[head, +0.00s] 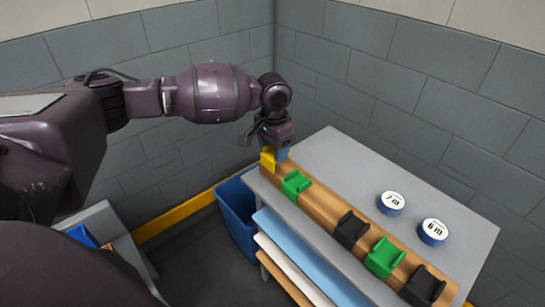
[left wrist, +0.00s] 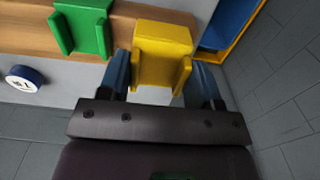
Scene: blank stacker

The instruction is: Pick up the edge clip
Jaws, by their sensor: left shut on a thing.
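The yellow edge clip (head: 268,158) is at the far left end of the wooden board, in the corner by the wall. My left gripper (head: 276,150) is over that end of the board. In the left wrist view, my left gripper (left wrist: 168,80) has its blue fingers on both sides of the yellow clip (left wrist: 162,52) and is shut on it. The clip looks to be still at the board (left wrist: 125,22); I cannot tell whether it is lifted. My right gripper is not in view.
A green clip (head: 296,184), a black clip (head: 350,229) and others sit along the board. Two round labelled discs (head: 391,203) (head: 433,232) lie on the grey table (head: 350,160). A blue bin (head: 236,207) stands left of the table. Grey block walls close the corner.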

